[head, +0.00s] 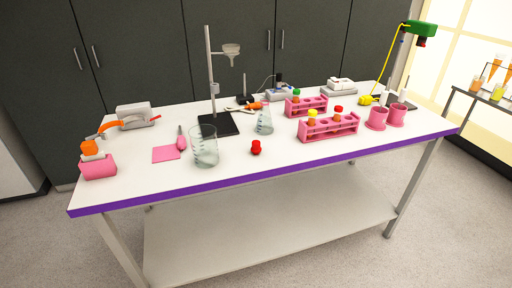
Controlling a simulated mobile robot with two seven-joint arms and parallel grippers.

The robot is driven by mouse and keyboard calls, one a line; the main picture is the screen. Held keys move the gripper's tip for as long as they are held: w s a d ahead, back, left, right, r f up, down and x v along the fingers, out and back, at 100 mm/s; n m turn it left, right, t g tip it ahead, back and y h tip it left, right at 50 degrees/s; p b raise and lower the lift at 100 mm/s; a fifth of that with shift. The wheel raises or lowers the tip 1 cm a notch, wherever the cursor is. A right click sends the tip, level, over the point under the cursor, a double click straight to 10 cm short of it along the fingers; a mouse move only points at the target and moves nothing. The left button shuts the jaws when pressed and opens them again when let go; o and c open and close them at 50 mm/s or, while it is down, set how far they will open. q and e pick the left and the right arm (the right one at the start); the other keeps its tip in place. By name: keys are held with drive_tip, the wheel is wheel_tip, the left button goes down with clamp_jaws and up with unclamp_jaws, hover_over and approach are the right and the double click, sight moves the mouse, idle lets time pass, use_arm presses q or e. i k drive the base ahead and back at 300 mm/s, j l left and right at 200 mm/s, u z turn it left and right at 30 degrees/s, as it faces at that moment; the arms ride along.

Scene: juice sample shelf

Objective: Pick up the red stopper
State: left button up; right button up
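The red stopper (256,147) stands on the white table (225,173), near its front edge and around the middle of its length. It is small and bright red, and nothing covers it. A glass beaker (205,150) stands to its left and a pink test tube rack (330,128) to its right, both apart from it. Neither of my grippers shows in the head view, so I cannot see whether they are open or shut.
A ring stand (213,85) with a black base and a conical flask (264,122) stand behind the stopper. A second pink rack (306,106) and pink mugs (377,116) are at the right. A pink mat (165,154) lies left. The tabletop just around the stopper is clear.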

sight(256, 148)
drive_tip(key=i+j, duration=0.15)
drive_tip(key=j, duration=0.2)
drive_tip(key=i+j, duration=0.2)
drive_tip(key=j, duration=0.15)
drive_tip(key=i+j, duration=0.15)
drive_tip(key=j, duration=0.2)
drive_tip(key=j+z, duration=0.1)
drive_tip(key=z, duration=1.55)
